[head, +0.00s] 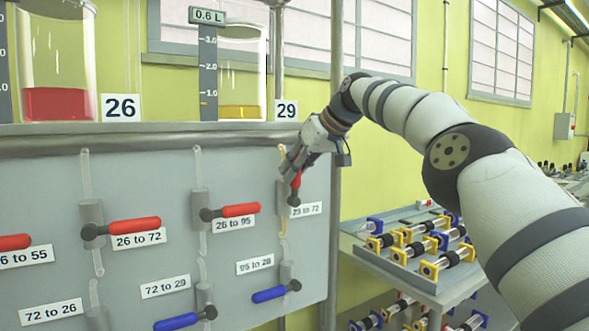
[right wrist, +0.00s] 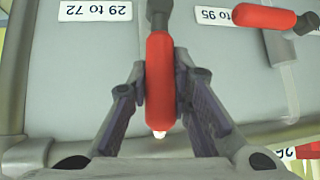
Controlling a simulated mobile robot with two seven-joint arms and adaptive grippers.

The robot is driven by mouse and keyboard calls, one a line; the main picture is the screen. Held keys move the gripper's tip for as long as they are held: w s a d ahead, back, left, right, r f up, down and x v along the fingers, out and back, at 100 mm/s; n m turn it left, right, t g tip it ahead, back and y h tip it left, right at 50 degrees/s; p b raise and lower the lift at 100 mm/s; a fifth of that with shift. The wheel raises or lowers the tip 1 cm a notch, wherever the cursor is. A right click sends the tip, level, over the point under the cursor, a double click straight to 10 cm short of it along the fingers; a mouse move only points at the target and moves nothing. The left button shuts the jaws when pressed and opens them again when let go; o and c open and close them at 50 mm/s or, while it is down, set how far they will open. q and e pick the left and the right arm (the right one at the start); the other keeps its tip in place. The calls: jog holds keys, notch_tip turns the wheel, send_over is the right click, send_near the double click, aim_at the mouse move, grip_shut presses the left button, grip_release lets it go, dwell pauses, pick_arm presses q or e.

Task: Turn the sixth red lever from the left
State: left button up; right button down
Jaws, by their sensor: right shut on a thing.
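The red lever (head: 296,181) above the label "29 to 72" (head: 306,209) is at the right end of the panel's upper row. Its handle points up from its dark pivot, nearly upright. My right gripper (head: 298,163) is shut on this handle from above. In the right wrist view the red handle (right wrist: 159,80) lies between the two fingers of the gripper (right wrist: 160,95). Other red levers lie about level to its left: "26 to 95" (head: 239,210), "26 to 72" (head: 135,225) and one cut by the left edge (head: 15,242). My left gripper is not in view.
Blue levers (head: 269,295) sit lower on the grey panel (head: 240,170). Glass vessels with red (head: 58,103) and yellow (head: 239,112) liquid stand above. A metal post (head: 335,220) rises close to the gripper. A rack of cylindrical parts (head: 425,284) stands to the right.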

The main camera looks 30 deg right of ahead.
dwell(0.3)
jog(key=c, duration=1.4)
grip_release()
jog(key=shift+c, duration=0.2)
jog(key=v, duration=1.2)
jog(key=shift+a, duration=0.15)
